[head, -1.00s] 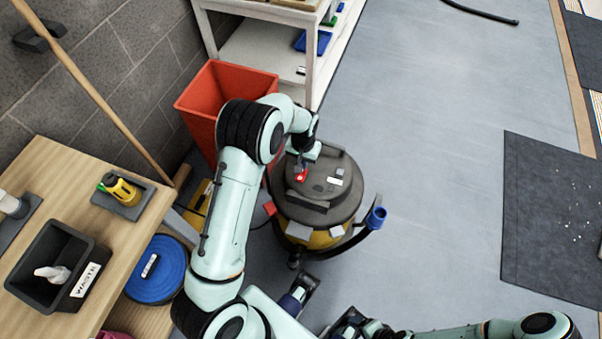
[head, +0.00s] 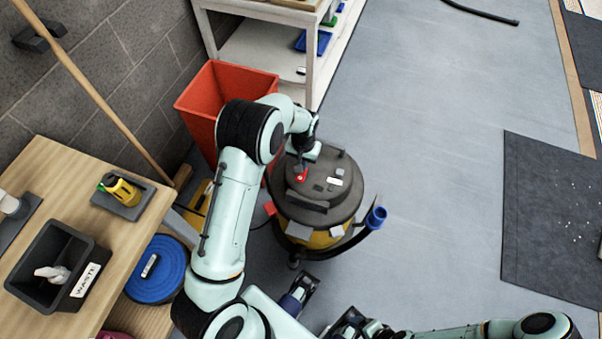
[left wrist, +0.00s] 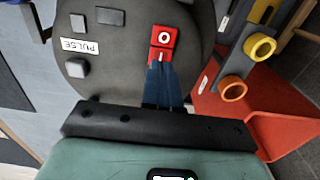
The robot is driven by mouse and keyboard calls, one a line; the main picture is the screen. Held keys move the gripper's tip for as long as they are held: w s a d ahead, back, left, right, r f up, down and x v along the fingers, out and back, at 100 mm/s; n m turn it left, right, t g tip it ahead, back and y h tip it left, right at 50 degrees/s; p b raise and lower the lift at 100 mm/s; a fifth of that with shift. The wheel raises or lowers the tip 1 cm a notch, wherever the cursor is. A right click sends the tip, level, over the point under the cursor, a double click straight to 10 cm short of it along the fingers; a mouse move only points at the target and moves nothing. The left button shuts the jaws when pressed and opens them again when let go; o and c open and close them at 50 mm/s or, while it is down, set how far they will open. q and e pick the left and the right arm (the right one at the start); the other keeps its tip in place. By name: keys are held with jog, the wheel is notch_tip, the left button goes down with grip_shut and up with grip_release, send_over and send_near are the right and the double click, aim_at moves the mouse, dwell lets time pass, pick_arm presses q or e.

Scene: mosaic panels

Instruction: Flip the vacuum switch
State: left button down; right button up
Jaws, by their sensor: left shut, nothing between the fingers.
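The vacuum (head: 335,205) is a round canister with a dark grey lid and a yellow lower body, standing on the floor. Its switch (head: 302,175) is a small red rocker on the lid. In the left wrist view the switch (left wrist: 162,42) shows an O half and an I half. My left gripper (head: 303,168) is shut and empty, pointing down at the switch. In the left wrist view its blue fingertips (left wrist: 161,66) are at the I end; I cannot tell whether they touch. My right gripper (head: 300,288) is low in the head view, its jaws unclear.
A red bin (head: 215,95) stands close behind my left arm. A wooden bench (head: 120,235) is at left and a white shelf (head: 260,50) at the back.

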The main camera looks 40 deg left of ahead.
pick_arm(q)
jog(key=shift+f+b, duration=0.8)
jog(key=shift+f, duration=0.35)
dwell(0.9)
jog(key=shift+r+p, duration=2.6)
jog(key=shift+r, duration=0.95)
